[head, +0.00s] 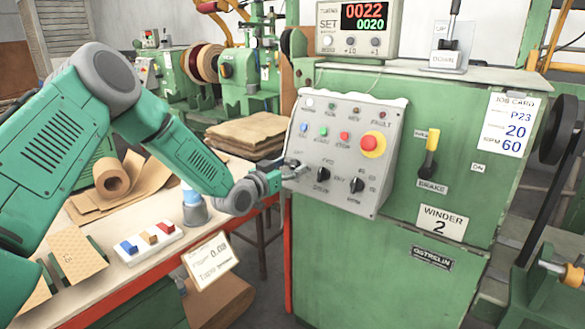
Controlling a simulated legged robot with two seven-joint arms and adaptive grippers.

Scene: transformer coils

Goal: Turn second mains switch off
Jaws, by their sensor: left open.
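A grey control panel (345,155) is on the front of the green machine labelled WINDER 2 (440,223). Its bottom row has black rotary switches, a middle one (322,174) and a right one (357,185). The leftmost switch position, near the panel's left edge, is mostly covered by my left gripper, and its setting cannot be read. My left gripper (286,174) is open, with its fingertips at that spot; I cannot tell whether they touch the switch. No label reading "mains" is legible. My right gripper is not in view.
Above the switches are small coloured buttons and a red emergency stop (373,144) on yellow. A yellow brake lever (429,155) is to the right. A workbench at left holds a paper roll (112,178), a blue-topped container (194,208) and a block tray (148,243).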

